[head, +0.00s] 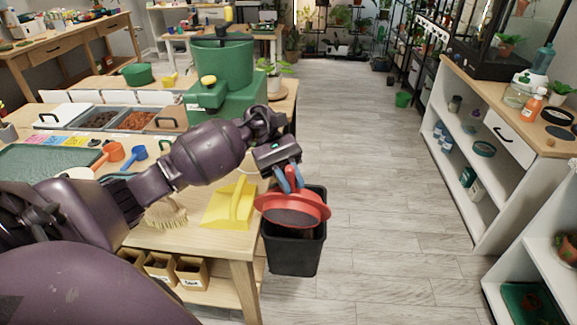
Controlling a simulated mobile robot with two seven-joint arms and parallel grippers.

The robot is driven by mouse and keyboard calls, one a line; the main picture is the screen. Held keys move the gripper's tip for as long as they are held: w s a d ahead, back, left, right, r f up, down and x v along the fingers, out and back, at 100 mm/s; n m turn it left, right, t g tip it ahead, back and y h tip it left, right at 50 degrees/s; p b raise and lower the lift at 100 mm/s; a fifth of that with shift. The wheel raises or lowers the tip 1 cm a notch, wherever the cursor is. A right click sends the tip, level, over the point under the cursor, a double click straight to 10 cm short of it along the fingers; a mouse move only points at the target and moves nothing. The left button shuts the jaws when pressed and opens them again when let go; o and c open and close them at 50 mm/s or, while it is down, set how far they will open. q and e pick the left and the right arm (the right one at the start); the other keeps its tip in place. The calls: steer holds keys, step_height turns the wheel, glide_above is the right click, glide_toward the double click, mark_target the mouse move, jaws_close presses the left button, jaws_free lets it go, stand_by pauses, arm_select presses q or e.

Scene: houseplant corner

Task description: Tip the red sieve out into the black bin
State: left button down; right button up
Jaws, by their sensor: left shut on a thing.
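The red sieve (321,211) hangs over the black bin (291,256) in the head view. My left gripper (288,182) is shut on the sieve from above. The sieve is tilted, and its dark round face shows towards me. I cannot tell whether anything is in it. The bin stands beside the right end of the wooden workbench, lower than the bench top. The sieve covers part of the bin's opening, and most of the bin's inside is hidden. My right gripper is not in view.
On the workbench (190,238) are a yellow dustpan (229,205), a brush (166,213), red and blue scoops, soil trays and a large green machine (225,85). White shelves (470,150) stand at the right. The floor (390,200) between is clear.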

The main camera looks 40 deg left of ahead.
arm_select(q)
steer(key=shift+s+d+f+m+t+y+p, duration=0.3)
steer(key=shift+s+d+t+y+p, duration=0.15)
steer(key=shift+s, duration=0.35)
steer(key=shift+s+d+f+m+t+y+p, duration=0.3)
steer(key=shift+s+d+t+y+p, duration=0.15)
steer(key=shift+s, duration=0.35)
steer(key=shift+s+d+f+m+t+y+p, duration=0.35)
steer(key=shift+s+p, duration=0.2)
steer(key=shift+s, duration=0.25)
steer(key=s+d+f+m+t+y+b, duration=0.2)
steer(key=s+f+m+t+y+b, duration=0.1)
steer(key=f+t+b, duration=0.4)
steer(key=shift+s+d+f+y+b, duration=0.2)
steer(key=shift+s+f+y+b, duration=0.65)
steer(key=shift+f, duration=1.4)
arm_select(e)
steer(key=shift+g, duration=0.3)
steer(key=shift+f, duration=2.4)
arm_select(q)
steer(key=shift+w, duration=0.25)
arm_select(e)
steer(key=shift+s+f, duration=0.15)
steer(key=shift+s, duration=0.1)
